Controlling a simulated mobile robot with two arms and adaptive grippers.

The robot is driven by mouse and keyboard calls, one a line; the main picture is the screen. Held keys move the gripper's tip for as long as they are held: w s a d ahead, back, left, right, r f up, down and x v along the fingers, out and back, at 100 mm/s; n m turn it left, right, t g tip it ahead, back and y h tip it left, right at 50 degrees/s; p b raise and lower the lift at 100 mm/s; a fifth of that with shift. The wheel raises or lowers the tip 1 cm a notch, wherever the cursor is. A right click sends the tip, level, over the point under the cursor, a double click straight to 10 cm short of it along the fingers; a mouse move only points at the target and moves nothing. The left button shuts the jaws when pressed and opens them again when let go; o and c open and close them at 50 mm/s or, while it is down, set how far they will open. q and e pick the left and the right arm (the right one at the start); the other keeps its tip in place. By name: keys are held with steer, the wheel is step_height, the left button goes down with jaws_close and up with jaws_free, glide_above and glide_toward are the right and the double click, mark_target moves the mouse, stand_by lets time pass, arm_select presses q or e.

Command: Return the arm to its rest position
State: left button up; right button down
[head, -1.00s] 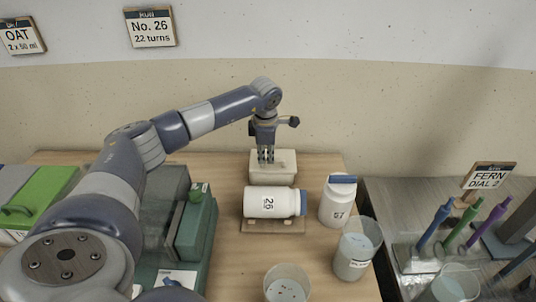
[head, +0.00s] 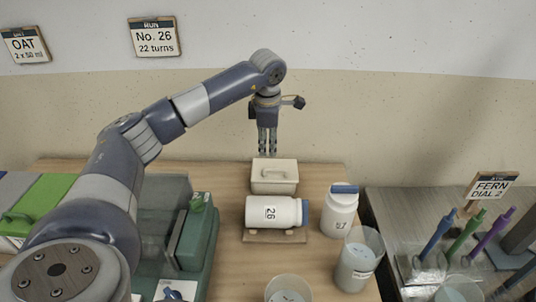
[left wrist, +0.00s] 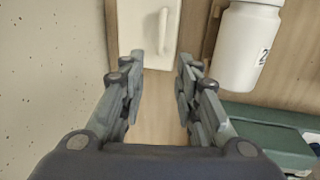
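My left arm comes in from the left in the head view. Its gripper (head: 267,152) points down above and just behind a small cream lidded box (head: 274,178). In the left wrist view the two fingers stand apart with nothing between them, so the gripper (left wrist: 160,85) is open and empty. The box (left wrist: 148,28) with its handle shows ahead of the fingers, clear of them. My right gripper is not in view.
A white jar marked 26 (head: 273,213) lies on its side on a wooden cradle (head: 272,237). An upright jar (head: 340,212), clear beakers (head: 357,262) and a green machine (head: 195,240) stand around it. A metal bench (head: 400,215) with coloured pipettes is at right.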

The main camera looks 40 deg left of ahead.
arm_select(q)
steer(key=shift+s+d+r, duration=0.1)
steer(key=shift+s+r, duration=0.1)
steer(key=shift+r, duration=0.85)
steer(key=shift+r, duration=0.1)
